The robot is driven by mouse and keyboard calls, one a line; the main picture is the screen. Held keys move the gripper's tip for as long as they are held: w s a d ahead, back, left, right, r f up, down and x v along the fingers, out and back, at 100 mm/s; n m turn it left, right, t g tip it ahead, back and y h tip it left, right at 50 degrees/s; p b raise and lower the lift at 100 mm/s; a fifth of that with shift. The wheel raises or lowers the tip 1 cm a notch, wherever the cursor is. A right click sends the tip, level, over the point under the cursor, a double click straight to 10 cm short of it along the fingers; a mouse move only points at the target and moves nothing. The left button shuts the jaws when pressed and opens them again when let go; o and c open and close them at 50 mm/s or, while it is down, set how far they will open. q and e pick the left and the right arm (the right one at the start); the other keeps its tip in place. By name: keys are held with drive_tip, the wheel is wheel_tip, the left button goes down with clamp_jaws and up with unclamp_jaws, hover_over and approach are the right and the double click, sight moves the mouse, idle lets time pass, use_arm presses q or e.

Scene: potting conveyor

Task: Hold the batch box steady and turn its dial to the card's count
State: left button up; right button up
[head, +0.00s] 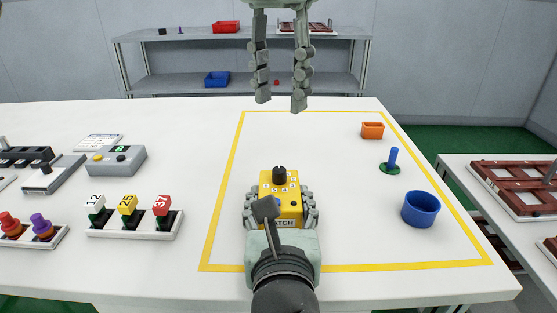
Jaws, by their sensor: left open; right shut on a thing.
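The yellow batch box (292,211) stands inside the yellow outline on the white table, with "ATCH" legible on its front. Its black dial (279,174) rises from the top, with small numerals around it; the dial's setting is too small to read. My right gripper (280,200) is shut on the box, one finger on each side, and its wrist hides part of the front. My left gripper (281,105) is open and empty, fingers pointing down, beyond and above the dial. A white card (98,142) lies at the left, its text unreadable.
An orange bin (372,131), blue peg on a green base (391,163) and blue bowl (421,210) stand right. Table around the box is clear.

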sight(279, 170)
use_arm(q)
wheel_tip(279, 170, down, 12)
drive_tip(key=shift+a+f, duration=0.1)
idle(0.4)
drive_tip(key=shift+w, duration=0.1)
drive_tip(key=shift+c, duration=0.6)
clamp_jaws()
